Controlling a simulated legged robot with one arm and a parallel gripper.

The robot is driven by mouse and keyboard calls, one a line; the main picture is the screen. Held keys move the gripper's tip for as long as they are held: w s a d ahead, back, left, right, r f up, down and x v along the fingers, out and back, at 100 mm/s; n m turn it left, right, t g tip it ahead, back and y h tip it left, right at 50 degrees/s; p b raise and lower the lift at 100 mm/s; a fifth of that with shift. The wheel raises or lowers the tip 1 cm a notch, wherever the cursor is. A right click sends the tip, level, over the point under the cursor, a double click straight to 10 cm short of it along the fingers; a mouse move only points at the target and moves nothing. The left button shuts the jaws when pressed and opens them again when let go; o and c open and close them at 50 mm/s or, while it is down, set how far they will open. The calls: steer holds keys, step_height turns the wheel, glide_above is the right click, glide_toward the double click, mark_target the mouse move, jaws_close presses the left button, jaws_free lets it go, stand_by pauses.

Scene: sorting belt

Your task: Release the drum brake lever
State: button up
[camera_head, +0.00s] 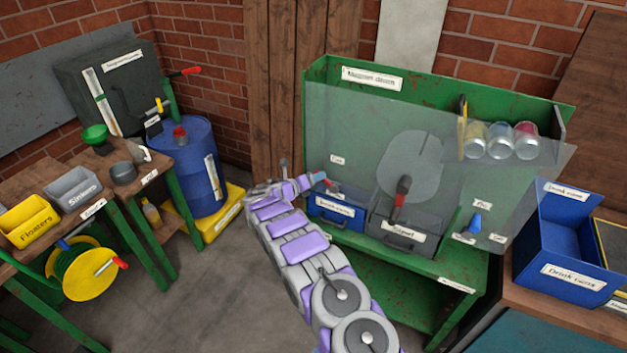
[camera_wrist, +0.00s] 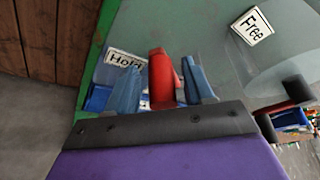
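The brake lever, with a red handle (camera_wrist: 162,80), stands between the two blue fingers of my gripper (camera_wrist: 160,78) in the wrist view. The right finger looks close against the handle; a gap shows at the left finger, so my gripper looks open around it. A "Hold" label (camera_wrist: 125,60) is behind the fingers, and a "Free" label (camera_wrist: 252,26) is up to the right. In the head view my gripper (camera_head: 318,179) is at the left side of the green sorting machine (camera_head: 312,95). The translucent drum (camera_head: 412,165) is behind the clear panel.
A black-and-red handle (camera_head: 401,190) stands right of my gripper, above a grey drawer. A blue bin (camera_head: 335,208) lies below my gripper. A blue barrel (camera_head: 190,170) stands left, with clear floor between.

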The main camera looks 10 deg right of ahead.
jaws_close()
stand_by(0.4)
